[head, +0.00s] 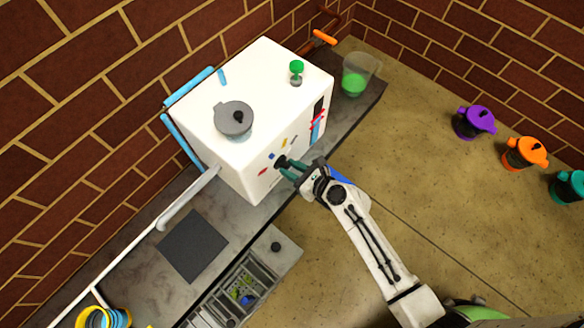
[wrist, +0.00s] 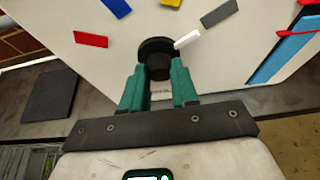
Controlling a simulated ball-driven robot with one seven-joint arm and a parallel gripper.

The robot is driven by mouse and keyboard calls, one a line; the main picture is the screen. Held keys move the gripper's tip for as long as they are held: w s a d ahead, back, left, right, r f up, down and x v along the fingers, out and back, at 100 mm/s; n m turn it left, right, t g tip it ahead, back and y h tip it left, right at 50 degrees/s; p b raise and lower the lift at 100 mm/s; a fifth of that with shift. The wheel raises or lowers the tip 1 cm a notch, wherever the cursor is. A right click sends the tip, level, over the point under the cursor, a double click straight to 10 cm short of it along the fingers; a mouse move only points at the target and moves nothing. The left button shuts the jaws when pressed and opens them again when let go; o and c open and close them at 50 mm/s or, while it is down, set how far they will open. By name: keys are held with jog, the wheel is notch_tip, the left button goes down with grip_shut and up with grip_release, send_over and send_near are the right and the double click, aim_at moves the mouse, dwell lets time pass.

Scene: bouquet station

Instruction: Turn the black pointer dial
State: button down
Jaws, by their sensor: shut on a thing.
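The black pointer dial (wrist: 157,50) sits on the front face of a white box-shaped machine (head: 255,100). Its white pointer (wrist: 187,39) points up and to the right in the wrist view. Coloured marks surround the dial: red (wrist: 91,39), blue (wrist: 117,7) and yellow (wrist: 220,13) ones among them. My gripper (wrist: 159,78) has teal fingers on both sides of the dial's knob and is shut on it. In the head view, the dial (head: 281,161) is partly hidden by my gripper (head: 291,168).
A grey-lidded pot (head: 234,119) and a green knob (head: 296,68) are on top of the machine. A clear cup of green stuff (head: 356,76) stands behind right. Lidded pots, one purple (head: 473,122), stand right.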

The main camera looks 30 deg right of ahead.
dwell(0.3)
jog(key=shift+a+n+h+p, duration=0.1)
jog(key=shift+n+h+p, duration=0.5)
jog(key=shift+n, duration=0.1)
jog(key=shift+a+n+t+h, duration=0.1)
jog(key=shift+n+t+h, duration=0.35)
jog(key=shift+n, duration=0.45)
jog(key=shift+s+a+f+n+t+h, duration=0.1)
jog(key=shift+f+n+t+h, duration=0.2)
jog(key=shift+n+h, duration=0.5)
jog(key=shift+a+f+n+t+h+b, duration=0.15)
jog(key=shift+n+t+b, duration=0.95)
jog(key=shift+n, duration=1.35)
jog(key=shift+d+f+n+t+h+b, duration=0.1)
jog(key=shift+n+t+h+b, duration=0.2)
jog(key=shift+n+t+b, duration=1.5)
jog(key=shift+a+f+n+t+h+b, duration=0.15)
jog(key=shift+n+b, duration=0.4)
jog(key=shift+n, duration=2.6)
jog(key=shift+d, duration=0.1)
